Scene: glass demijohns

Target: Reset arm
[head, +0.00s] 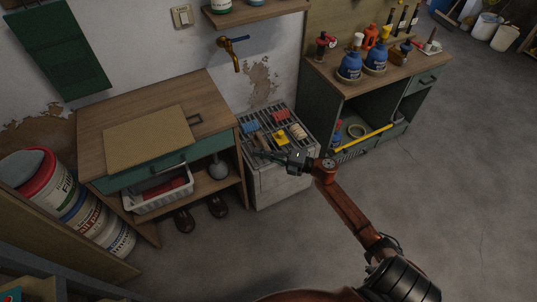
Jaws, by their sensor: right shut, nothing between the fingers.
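My right arm reaches in from the lower right of the head view, and its gripper (262,154) is shut and empty. In the picture it lies over the front of the slatted rack top (272,121) of a pale stand (283,186); I cannot tell whether it touches. My left gripper is out of view. No glass demijohn can be made out clearly; a round grey object (219,169) sits on the shelf under the wooden table.
A wooden table (212,95) with a brown board (147,138) stands left of the stand. A green workbench (425,80) with blue bottles (350,66) stands right. Stacked buckets (82,214) stand far left. A brass tap (234,52) juts from the wall.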

